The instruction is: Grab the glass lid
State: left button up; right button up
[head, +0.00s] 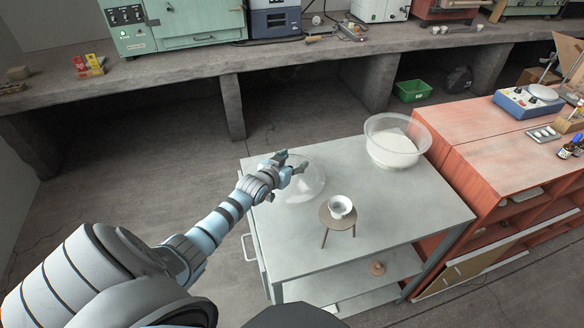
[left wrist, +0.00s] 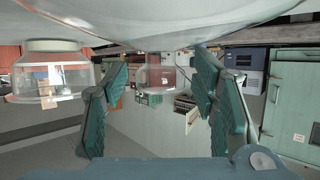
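The glass lid (head: 312,188) is a clear dome lying on the grey cart top in the head view, partly hidden by my left gripper. My left gripper (head: 297,166) is over the lid's upper left part. In the left wrist view, which looks upside down, the clear lid (left wrist: 140,22) fills the top edge. Its clear knob (left wrist: 163,74) seems to show between the two teal fingers of my left gripper (left wrist: 160,95). The fingers are apart, with gaps beside the knob. My right gripper is in neither view.
A clear bowl with white contents (head: 395,150) stands on the cart (head: 400,195) behind and right; the bowl also shows in the left wrist view (left wrist: 50,78). A small tripod stand (head: 326,219) holds a white dish (head: 340,206) in front of the lid. An orange cabinet (head: 470,150) adjoins right.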

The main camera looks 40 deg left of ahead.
pick_arm(q)
jog(key=shift+s, duration=0.15)
grip_shut()
jog(key=shift+r, duration=0.1)
